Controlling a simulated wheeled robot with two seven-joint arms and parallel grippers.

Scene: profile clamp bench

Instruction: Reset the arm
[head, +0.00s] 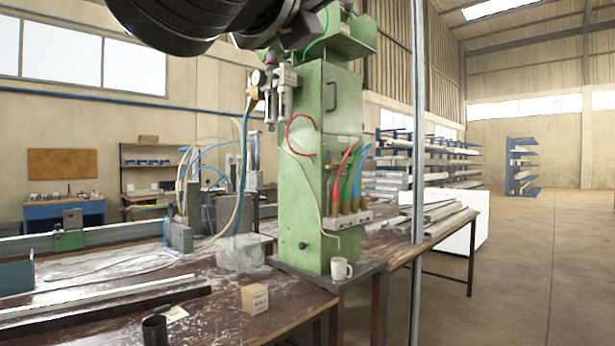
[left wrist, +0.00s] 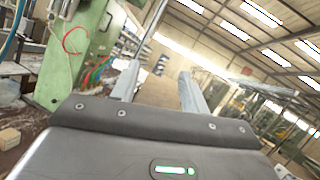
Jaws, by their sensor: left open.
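My left gripper (left wrist: 157,72) shows in the left wrist view with its two grey fingers apart and nothing between them. It is raised and tilted, with the hall roof and shelves behind it. In the head view a dark arm part of mine crosses the top, in front of the upper part of the green machine (head: 305,170). The fingers cannot be made out there. The green machine also shows at the left of the wrist view (left wrist: 72,62). My right gripper is in neither view.
The brown bench (head: 225,313) carries a white mug (head: 341,268), a small cardboard box (head: 255,299), a dark cup (head: 155,331) and metal profiles (head: 100,297). A thin grey post (head: 418,150) stands right of the machine. The floor at the right is clear.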

